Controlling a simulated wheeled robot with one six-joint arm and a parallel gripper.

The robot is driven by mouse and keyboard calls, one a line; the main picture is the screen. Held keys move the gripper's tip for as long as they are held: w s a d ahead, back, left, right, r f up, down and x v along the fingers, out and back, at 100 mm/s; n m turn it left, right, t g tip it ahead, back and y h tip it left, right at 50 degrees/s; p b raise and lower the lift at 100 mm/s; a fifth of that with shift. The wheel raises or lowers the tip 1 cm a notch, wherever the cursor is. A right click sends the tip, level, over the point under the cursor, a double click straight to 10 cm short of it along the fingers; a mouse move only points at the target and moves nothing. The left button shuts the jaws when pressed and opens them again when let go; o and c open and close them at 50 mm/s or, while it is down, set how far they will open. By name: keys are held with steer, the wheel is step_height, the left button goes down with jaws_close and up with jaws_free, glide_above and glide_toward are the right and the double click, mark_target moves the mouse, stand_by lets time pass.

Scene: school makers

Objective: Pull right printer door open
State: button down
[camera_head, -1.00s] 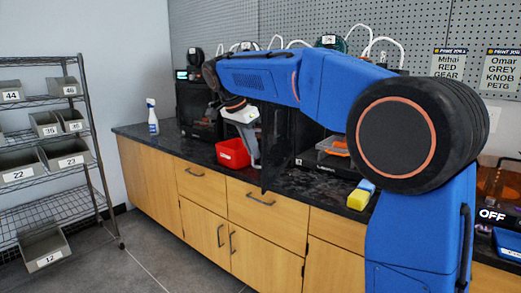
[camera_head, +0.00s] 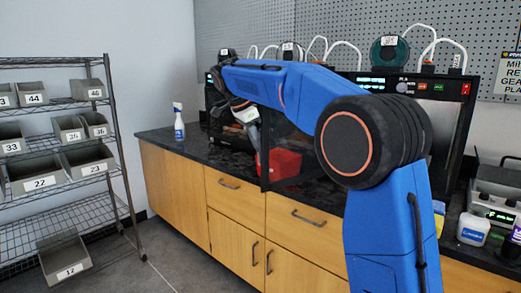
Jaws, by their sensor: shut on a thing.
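The right printer (camera_head: 465,108) stands on the dark counter, with its lit control strip along the top. My arm hides much of its front. Its door (camera_head: 264,155) is a dark, see-through panel standing swung out from the printer, its free edge toward the left over the counter front. My gripper (camera_head: 253,128) is at the upper part of that free edge and is shut on the door. The fingertips and the handle are too small and partly covered to make out.
A red bin (camera_head: 285,163) shows partly through the door. A spray bottle (camera_head: 179,122) stands at the counter's left. Another printer (camera_head: 215,108) is partly hidden behind my arm. A wire shelf (camera_head: 110,135) with grey bins is at left; floor is clear between.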

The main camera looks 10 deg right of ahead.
steer(key=shift+w+a, duration=0.1)
steer(key=shift+w, duration=0.15)
steer(key=c, duration=2.2)
jaws_free()
steer(key=shift+o, duration=0.2)
